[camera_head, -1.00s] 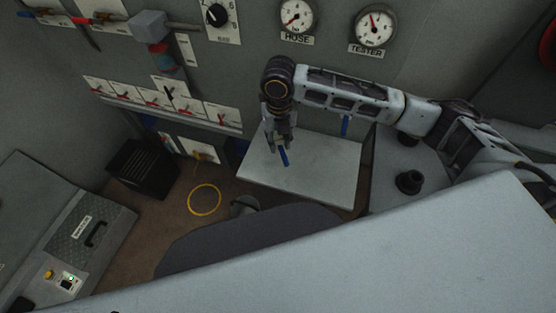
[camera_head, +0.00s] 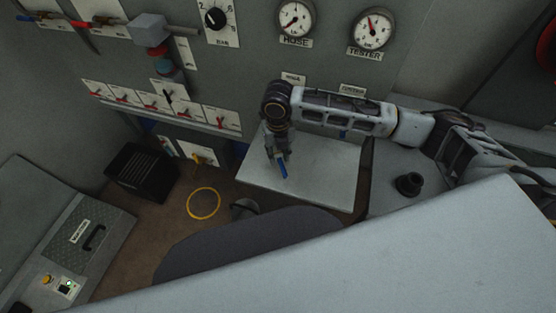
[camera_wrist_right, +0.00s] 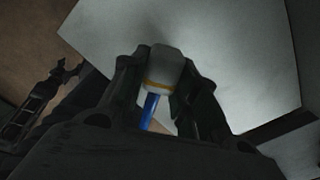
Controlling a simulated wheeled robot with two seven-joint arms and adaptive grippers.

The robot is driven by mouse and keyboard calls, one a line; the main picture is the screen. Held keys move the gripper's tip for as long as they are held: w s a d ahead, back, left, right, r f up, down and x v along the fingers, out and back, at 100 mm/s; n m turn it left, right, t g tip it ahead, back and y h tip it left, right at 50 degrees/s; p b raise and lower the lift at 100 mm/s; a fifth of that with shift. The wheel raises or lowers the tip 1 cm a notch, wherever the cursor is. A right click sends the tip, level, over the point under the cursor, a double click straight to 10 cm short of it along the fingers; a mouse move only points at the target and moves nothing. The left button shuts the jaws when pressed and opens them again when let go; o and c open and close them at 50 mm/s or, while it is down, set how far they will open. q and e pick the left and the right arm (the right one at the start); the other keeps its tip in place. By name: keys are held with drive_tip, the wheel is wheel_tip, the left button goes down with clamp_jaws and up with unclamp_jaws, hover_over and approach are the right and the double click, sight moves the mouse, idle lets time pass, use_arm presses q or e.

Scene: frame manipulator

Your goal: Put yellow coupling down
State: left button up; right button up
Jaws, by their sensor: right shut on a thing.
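My right gripper (camera_head: 279,160) is shut on the yellow coupling, a pale cylindrical piece with a yellow band (camera_wrist_right: 162,84) and a blue end (camera_wrist_right: 149,111). In the head view only the blue end (camera_head: 284,172) shows clearly below the fingers. The gripper points down over the light tabletop (camera_head: 325,190), near its left part. I cannot tell whether the coupling touches the top. My left gripper is not in view.
A yellow hose loop (camera_head: 204,204) lies on the brown floor left of the tabletop, near a black box (camera_head: 142,172). A panel with gauges (camera_head: 372,27) rises behind. The tabletop is clear right of the gripper. A black knob-like fitting (camera_head: 408,184) stands farther right.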

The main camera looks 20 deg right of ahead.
sight(278, 158)
wheel_tip(278, 158, down, 3)
drive_tip(key=shift+f, duration=0.7)
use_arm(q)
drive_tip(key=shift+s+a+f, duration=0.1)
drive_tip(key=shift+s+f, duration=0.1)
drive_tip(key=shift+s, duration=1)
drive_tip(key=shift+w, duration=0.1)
use_arm(e)
drive_tip(key=shift+f, duration=0.15)
